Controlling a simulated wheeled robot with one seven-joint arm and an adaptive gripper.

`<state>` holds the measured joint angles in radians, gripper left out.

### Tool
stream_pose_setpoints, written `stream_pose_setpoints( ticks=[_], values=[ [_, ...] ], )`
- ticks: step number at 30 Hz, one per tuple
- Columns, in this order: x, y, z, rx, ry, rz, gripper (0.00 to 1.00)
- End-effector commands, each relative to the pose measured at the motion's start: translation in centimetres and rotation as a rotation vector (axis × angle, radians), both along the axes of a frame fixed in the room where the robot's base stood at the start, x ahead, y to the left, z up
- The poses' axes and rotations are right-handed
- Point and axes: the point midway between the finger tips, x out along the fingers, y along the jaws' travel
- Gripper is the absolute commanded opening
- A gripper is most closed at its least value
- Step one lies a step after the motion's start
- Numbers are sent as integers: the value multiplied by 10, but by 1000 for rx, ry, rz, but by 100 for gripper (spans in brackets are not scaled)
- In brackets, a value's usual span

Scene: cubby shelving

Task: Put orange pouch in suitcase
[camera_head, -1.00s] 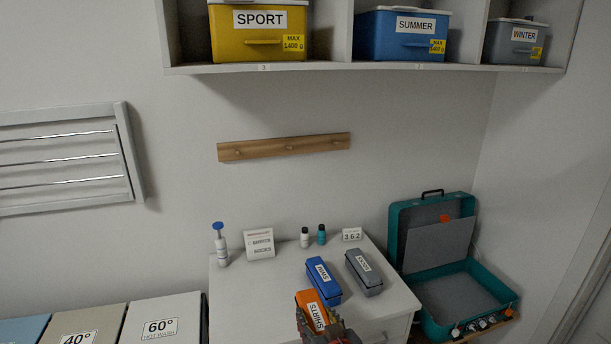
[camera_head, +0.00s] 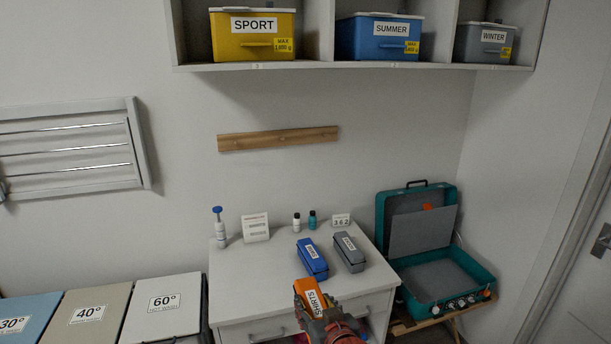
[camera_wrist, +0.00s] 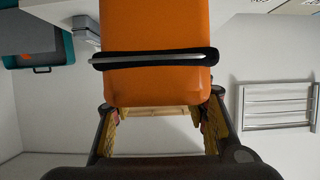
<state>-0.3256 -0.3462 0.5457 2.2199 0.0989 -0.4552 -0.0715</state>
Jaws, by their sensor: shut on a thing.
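The orange pouch (camera_head: 306,289), labelled SHIRTS, is held in my gripper (camera_head: 330,318) near the front edge of the white cabinet. In the wrist view the orange pouch (camera_wrist: 155,30) fills the upper middle, with a dark strap across it, and the fingers of my gripper (camera_wrist: 160,110) stand on either side of it. The teal suitcase (camera_head: 381,240) lies open on a wooden stand at the right, its lid upright with a grey panel and its grey inside empty. Its corner also shows in the wrist view (camera_wrist: 68,50).
A blue pouch (camera_head: 312,259) and a grey pouch (camera_head: 349,252) lie on the white cabinet (camera_head: 262,285). Laundry bins are at left; shelf boxes hang above.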

Motion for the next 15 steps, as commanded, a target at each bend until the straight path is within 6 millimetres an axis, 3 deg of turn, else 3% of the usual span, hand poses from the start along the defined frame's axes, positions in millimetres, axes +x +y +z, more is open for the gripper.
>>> stream_pose_setpoints(
  ticks=[2, 8, 15],
  values=[
    [9, -1, 0, 1, -1, -4, 8],
    [21, -21, -34, -1, 2, -38, 8],
    [26, -55, -90, -2, 5, -89, 8]
  ],
)
